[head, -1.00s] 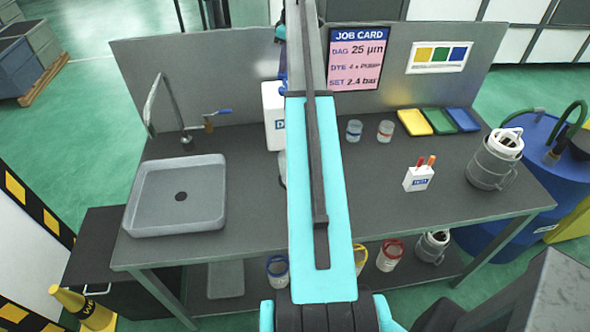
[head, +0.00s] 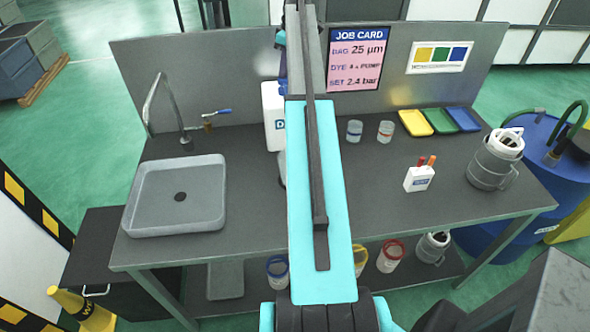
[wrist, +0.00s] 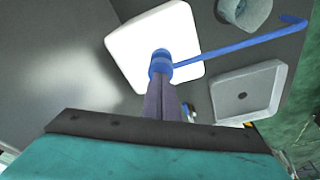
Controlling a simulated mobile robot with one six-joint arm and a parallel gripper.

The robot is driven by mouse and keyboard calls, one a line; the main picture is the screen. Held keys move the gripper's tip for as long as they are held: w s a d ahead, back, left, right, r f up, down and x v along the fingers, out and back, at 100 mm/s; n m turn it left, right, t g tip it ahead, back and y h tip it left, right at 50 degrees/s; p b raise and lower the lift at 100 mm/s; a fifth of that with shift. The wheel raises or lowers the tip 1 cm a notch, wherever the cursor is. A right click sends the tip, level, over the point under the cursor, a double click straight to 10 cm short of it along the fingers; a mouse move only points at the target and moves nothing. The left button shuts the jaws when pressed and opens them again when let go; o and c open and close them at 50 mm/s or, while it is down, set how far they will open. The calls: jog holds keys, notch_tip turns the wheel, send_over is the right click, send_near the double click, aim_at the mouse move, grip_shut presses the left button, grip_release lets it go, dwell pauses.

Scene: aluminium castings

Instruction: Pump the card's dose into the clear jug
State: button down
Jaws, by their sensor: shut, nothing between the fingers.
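A white dye bottle (head: 273,118) stands at the back of the bench, partly behind my arm. The wrist view shows its white top (wrist: 130,50), blue pump head (wrist: 160,62) and long blue spout (wrist: 235,48) reaching right. My gripper (wrist: 162,80) is shut and empty, its fingertips over the pump head; touching or just above it, I cannot tell. A greyish round vessel (wrist: 245,10) near the spout is cut off by the frame; it may be the clear jug. The job card (head: 356,59) has a DYE line that seems to read "4 x PUMP".
The front middle-right of the bench is clear.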

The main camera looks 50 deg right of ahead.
jog(key=shift+w+p+v, duration=0.15)
jog(key=shift+p+v, duration=0.25)
jog(key=shift+v, duration=0.35)
jog(key=shift+w+p+v, duration=0.15)
jog(key=shift+p+v, duration=0.25)
jog(key=shift+v, duration=0.35)
jog(key=shift+s+b+x, duration=0.15)
jog(key=shift+b+x, duration=0.1)
jog(key=shift+x, duration=0.45)
jog(key=shift+s+b+x, duration=0.15)
jog(key=shift+b+x, duration=0.1)
jog(key=shift+x, duration=0.5)
dwell(0.6)
jog(key=shift+w+p+v, duration=0.15)
jog(key=shift+p+v, duration=0.25)
jog(key=shift+v, duration=0.35)
jog(key=shift+w+p+v, duration=0.15)
jog(key=shift+p+v, duration=0.2)
jog(key=shift+v, duration=0.35)
